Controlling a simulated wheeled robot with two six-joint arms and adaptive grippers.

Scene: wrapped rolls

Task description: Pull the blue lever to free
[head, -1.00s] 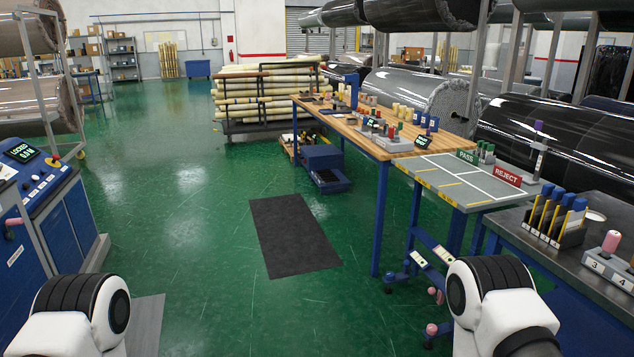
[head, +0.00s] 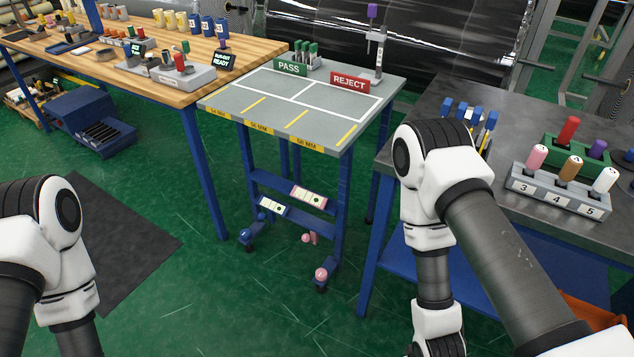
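The grey-topped cart (head: 325,118) stands in the middle of the head view, with PASS and REJECT signs on top. Low on its frame, at the left, is a small blue knob (head: 246,235), which may be the blue lever; its shape is too small to tell. Pink knobs (head: 321,273) sit low at the right. Two small label plates (head: 272,207) are on the lower blue bars. My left arm shows at the left edge and my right arm in front of the dark bench. Neither gripper is in view.
A wooden workbench (head: 150,75) stands left of the cart. A dark bench (head: 480,165) with numbered, coloured handles (head: 570,165) stands at the right. A dark mat (head: 120,240) lies on the green floor. The floor before the cart is clear.

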